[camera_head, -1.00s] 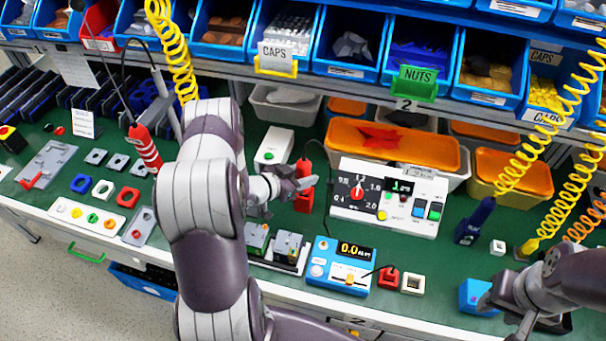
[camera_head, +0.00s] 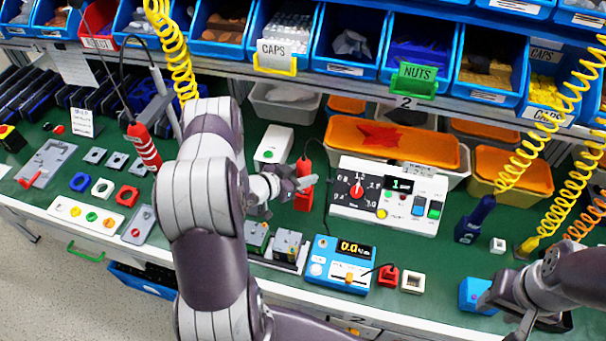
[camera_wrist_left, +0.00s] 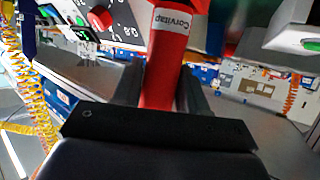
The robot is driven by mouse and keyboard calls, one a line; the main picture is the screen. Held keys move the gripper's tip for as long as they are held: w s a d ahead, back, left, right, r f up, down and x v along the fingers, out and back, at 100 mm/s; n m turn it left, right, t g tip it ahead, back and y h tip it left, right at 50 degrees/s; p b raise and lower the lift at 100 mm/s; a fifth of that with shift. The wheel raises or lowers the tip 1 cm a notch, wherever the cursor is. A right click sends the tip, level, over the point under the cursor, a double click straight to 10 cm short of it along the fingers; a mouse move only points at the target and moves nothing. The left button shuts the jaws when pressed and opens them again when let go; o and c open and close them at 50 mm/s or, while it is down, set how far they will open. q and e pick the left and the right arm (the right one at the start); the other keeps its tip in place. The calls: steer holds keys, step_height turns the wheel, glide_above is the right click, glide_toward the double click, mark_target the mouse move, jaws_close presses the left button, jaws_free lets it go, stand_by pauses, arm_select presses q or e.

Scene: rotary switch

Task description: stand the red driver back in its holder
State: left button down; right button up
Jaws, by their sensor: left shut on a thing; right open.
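The red driver (camera_head: 304,167) is upright near the middle of the bench, with a dark cable rising from its top. My left gripper (camera_head: 301,184) is shut around it. In the left wrist view the red driver (camera_wrist_left: 164,65) with a white "Corvitap" label stands between the fingers (camera_wrist_left: 164,88). A red holder block (camera_head: 303,201) sits directly below the driver in the head view. The fingers cover the part between them, so I cannot tell whether the driver's lower end is inside the holder. My right gripper (camera_head: 505,302) is open at the lower right, near a blue box (camera_head: 478,295).
A white control panel (camera_head: 389,197) with a rotary knob stands just right of the driver. A white box (camera_head: 274,146) is behind left. A blue meter (camera_head: 340,265) lies in front. A blue driver (camera_head: 481,212) stands further right.

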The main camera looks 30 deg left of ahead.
arm_select(q)
steer(key=shift+f, duration=0.15)
stand_by(0.6)
steer(key=c, duration=0.5)
jaws_free()
steer(key=shift+s, duration=0.1)
steer(key=b+v, duration=0.2)
steer(key=v, duration=1)
steer(key=shift+s+a, duration=0.1)
steer(key=shift+s, duration=0.15)
